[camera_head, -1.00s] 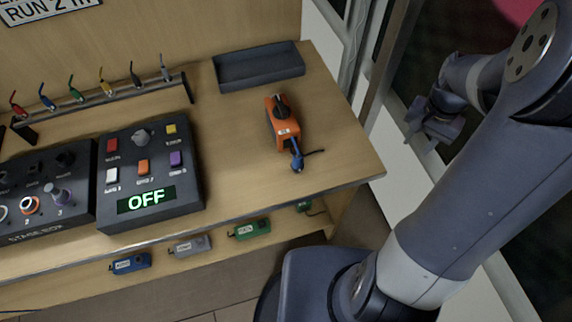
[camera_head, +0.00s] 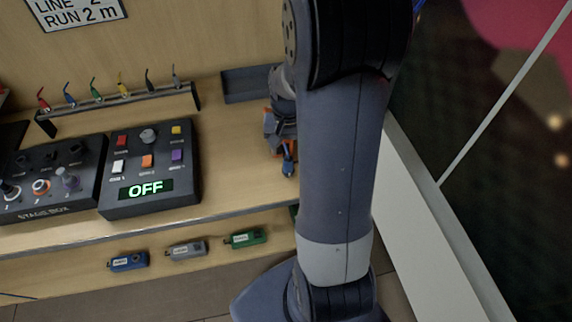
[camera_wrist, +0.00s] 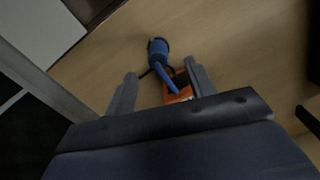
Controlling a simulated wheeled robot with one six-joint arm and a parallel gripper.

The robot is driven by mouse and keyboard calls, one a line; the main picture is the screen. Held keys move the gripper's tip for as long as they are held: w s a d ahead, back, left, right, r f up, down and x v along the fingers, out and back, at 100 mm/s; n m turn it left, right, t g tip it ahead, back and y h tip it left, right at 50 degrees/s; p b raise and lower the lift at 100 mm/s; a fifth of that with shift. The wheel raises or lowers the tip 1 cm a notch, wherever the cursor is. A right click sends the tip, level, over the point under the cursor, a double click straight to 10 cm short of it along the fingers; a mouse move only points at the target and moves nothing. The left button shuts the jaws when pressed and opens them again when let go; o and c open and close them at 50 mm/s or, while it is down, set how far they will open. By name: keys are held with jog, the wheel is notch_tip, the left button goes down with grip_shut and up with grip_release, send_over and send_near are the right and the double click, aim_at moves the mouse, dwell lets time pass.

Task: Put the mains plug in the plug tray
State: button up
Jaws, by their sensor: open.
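A blue plug (camera_head: 288,166) sits at the front end of an orange device on the bench, partly hidden by my arm. In the wrist view the blue plug (camera_wrist: 158,50) lies just beyond my open gripper (camera_wrist: 160,72), with its blue stem running back between the two fingers. The orange device (camera_wrist: 178,96) shows below it, mostly hidden by my gripper. In the head view my gripper (camera_head: 283,128) is over the orange device (camera_head: 268,122). A dark grey tray (camera_head: 245,84) stands at the back of the bench, its right part hidden by my arm.
A black box with an OFF display (camera_head: 150,170) and a stage box (camera_head: 45,183) stand to the left. A rack (camera_head: 120,106) with several coloured leads is behind them. Several small boxes lie on the lower shelf (camera_head: 75,262). Bench between console and device is clear.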

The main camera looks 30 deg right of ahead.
aim_at(288, 165)
jog(key=shift+d+f+p, duration=0.1)
jog(key=shift+f+p, duration=0.35)
jog(key=shift+f, duration=3.6)
jog(key=shift+c, duration=0.3)
jog(key=c, duration=1)
jog(key=shift+r, duration=0.1)
